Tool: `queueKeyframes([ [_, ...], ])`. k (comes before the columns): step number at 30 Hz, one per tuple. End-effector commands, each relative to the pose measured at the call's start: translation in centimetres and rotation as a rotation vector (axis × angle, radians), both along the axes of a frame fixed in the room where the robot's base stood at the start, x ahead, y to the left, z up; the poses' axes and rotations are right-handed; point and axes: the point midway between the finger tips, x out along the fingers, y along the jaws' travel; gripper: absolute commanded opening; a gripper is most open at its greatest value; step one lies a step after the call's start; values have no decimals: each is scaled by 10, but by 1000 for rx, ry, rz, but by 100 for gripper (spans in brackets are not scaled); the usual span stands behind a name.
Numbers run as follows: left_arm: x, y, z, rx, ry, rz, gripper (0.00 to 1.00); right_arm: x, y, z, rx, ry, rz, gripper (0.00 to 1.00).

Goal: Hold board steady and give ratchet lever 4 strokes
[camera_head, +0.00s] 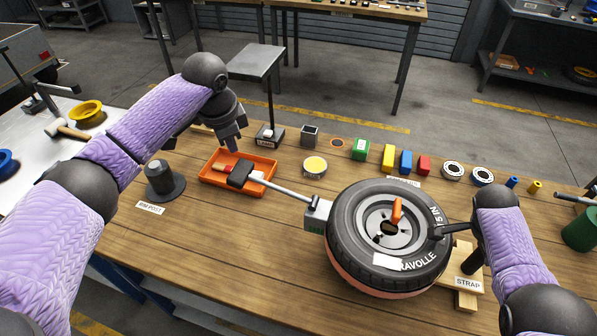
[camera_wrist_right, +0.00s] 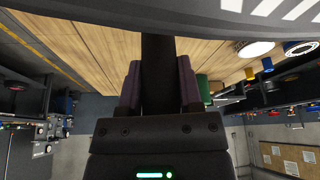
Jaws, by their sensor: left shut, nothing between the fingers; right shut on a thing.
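The tyre (camera_head: 345,235) lies flat around a grey rim (camera_head: 376,240), with an orange piece (camera_head: 397,211) upright at the hub. A pale wooden board (camera_head: 466,299), by the STRAP label, shows from under its right side. A silver lever (camera_head: 292,193) runs from a grey box (camera_head: 317,214) at the tyre's left edge to a black grip (camera_head: 240,174) over the orange tray. My left gripper (camera_head: 233,146) points down just above that grip, shut and empty. My right gripper (camera_wrist_right: 159,88) is shut on a dark bar (camera_wrist_right: 158,58) beside the tyre; whether the bar joins the board is unclear.
The orange tray (camera_head: 263,162) holds red pieces. The rim post (camera_head: 160,178) stands left of it. A yellow-topped tin (camera_head: 315,166), coloured blocks (camera_head: 388,158) and bearing rings (camera_head: 452,170) line the back of the bench. The front left of the bench is clear.

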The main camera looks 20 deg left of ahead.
Motion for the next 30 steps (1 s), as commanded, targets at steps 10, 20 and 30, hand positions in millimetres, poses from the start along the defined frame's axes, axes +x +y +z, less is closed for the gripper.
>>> queueKeyframes([
  [10,0,0,0,0,0,0,0,0,0,0,0,0,1,71],
  [20,0,0,0,0,0,0,0,0,1,1,0,-1,1,87],
  [30,0,0,0,0,0,0,0,-5,23,57,2,-6,3,87],
])
